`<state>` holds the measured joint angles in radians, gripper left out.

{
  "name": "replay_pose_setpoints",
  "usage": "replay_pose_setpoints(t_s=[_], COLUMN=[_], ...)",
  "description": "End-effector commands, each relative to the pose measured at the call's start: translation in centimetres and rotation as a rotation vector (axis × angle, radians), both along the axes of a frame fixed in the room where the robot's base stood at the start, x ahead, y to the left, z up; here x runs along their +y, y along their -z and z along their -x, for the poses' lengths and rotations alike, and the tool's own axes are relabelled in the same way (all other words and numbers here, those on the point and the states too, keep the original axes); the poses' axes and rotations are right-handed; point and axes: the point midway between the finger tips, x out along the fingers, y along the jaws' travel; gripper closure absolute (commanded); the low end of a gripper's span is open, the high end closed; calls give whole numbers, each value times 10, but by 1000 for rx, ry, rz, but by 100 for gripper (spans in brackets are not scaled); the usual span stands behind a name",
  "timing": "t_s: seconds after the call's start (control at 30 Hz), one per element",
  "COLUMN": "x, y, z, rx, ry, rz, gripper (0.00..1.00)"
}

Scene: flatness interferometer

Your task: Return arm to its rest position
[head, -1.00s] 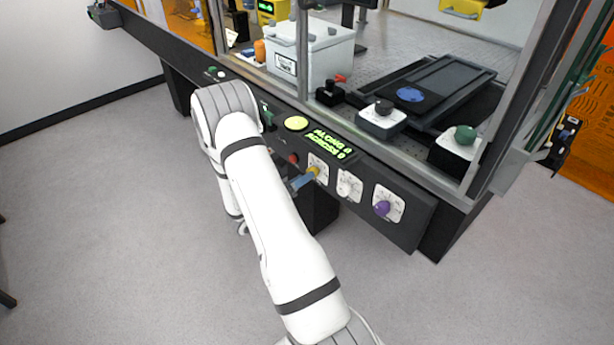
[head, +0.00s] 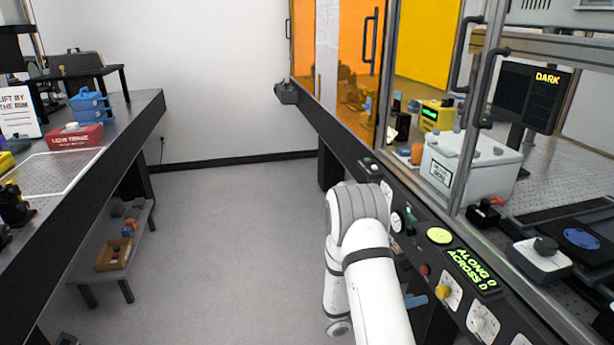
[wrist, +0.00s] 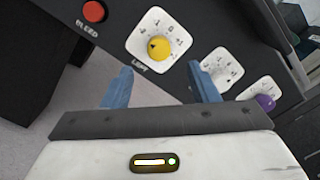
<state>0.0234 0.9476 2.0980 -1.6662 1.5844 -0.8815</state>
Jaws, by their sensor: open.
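My gripper (wrist: 162,88) shows in the wrist view as two blue fingers set wide apart with nothing between them. Just beyond the fingers is the yellow knob (wrist: 159,46) on its white dial plate, marked LEFT. The fingers appear apart from the knob. In the head view my white arm reaches along the front of the instrument's control panel (head: 452,237), and a blue fingertip shows beside the yellow knob (head: 443,292). The rest of my gripper is hidden behind my arm there.
A red button (wrist: 94,11), a white knob (wrist: 225,72) and a purple knob (wrist: 265,102) are near the fingers. A bench (head: 134,118) with boxes stands at left, a low shelf (head: 88,262) below it. The floor (head: 225,240) between is clear.

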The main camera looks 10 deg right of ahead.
Motion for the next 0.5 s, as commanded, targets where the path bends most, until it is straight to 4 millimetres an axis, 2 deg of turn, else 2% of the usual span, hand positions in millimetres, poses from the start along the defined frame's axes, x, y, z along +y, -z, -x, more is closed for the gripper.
replay_pose_setpoints(t_s=[0.17, 0.3, 0.5], x=[1, 8, 33], y=[-40, -80, -122], z=[20, 52, 98], rx=[-160, -384, -723], ry=[124, 292, 541], rz=[-72, -175, -334], gripper=[46, 46, 46])
